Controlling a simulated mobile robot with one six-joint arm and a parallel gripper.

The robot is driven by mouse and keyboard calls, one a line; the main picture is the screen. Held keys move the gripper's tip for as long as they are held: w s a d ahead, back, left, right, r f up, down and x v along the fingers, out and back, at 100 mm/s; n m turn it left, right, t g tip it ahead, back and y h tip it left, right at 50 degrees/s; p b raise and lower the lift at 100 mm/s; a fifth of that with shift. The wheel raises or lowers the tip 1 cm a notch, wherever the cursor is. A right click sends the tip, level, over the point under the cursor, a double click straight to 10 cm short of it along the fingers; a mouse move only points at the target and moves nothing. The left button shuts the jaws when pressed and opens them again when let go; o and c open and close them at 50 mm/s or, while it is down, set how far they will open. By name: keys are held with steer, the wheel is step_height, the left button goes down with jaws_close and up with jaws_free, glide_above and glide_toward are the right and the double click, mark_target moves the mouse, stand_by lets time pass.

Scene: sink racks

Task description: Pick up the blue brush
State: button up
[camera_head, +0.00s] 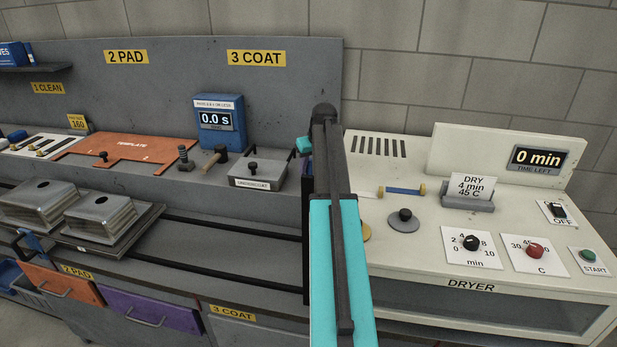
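A blue rod with yellowish ends (404,190) lies on the dryer top, right of my arm. A small dark blue object (17,136) is at the far left edge of the bench, near the striped plate; its shape is too small to tell. My arm, teal and dark grey, stands upright in the middle of the picture and hides part of the bench and dryer edge. My gripper's fingers cannot be made out; they are hidden behind the arm or out of frame.
A white dryer (470,287) with knobs and a card holder (468,203) stands on the right. On the left bench are an orange template (127,147), a blue timer (220,122), a grey block (257,176) and two metal blocks (101,216). A wall stands behind.

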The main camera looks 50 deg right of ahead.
jaws_close()
steer(key=shift+r, duration=0.2)
steer(key=shift+r+b, duration=1.35)
steer(key=shift+r, duration=3.45)
steer(key=shift+a, duration=0.1)
